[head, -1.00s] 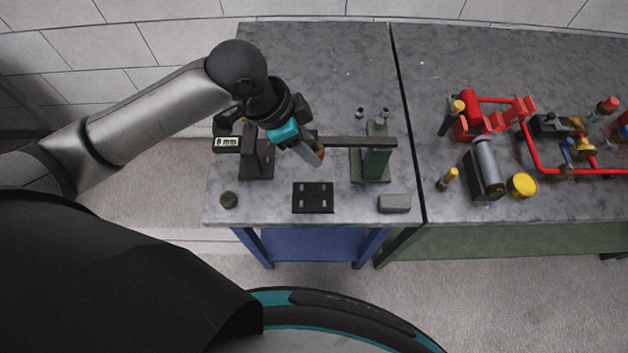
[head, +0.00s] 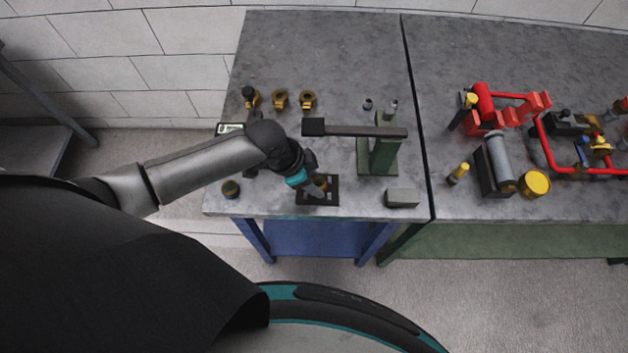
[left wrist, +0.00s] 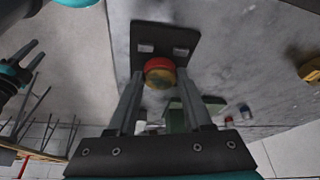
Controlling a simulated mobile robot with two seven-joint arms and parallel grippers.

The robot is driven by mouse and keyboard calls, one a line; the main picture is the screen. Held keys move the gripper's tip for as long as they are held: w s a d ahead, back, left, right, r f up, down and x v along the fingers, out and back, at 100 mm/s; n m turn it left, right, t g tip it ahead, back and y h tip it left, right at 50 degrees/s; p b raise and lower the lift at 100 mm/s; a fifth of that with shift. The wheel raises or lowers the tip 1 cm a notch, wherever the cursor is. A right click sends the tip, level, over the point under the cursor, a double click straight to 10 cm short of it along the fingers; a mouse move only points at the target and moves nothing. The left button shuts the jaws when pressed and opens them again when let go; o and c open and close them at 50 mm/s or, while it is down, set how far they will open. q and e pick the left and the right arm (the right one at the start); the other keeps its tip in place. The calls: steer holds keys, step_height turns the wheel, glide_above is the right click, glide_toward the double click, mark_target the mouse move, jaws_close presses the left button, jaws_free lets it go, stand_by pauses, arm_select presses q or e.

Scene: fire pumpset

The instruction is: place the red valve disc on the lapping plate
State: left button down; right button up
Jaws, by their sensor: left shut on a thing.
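My left gripper (head: 319,190) is over the dark plate with light slots (head: 302,201) near the table's front edge. In the left wrist view, the gripper (left wrist: 160,78) is shut on the valve disc (left wrist: 160,72), which has a red rim and a brass-coloured face. The dark plate (left wrist: 165,38) shows just beyond the disc; I cannot tell whether they touch. The head view shows only a small brownish part of the disc. A part that looks like my right gripper (left wrist: 34,52) shows at the left of the wrist view, its jaw state unclear.
A green stand (head: 384,157) with a dark horizontal bar (head: 355,131) rises behind the plate. A grey block (head: 402,198) lies to the right and a small dark round piece (head: 230,189) to the left. Several brass fittings (head: 279,98) stand behind. The table's back is clear.

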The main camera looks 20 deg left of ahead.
arm_select(q)
steer(key=shift+f, duration=0.25)
steer(key=shift+f, duration=0.15)
steer(key=shift+c, duration=1.6)
jaws_free()
steer(key=shift+r, duration=0.25)
steer(key=p+v, duration=0.2)
steer(key=v, duration=0.9)
steer(key=shift+r, duration=0.4)
steer(key=shift+s+a, duration=0.1)
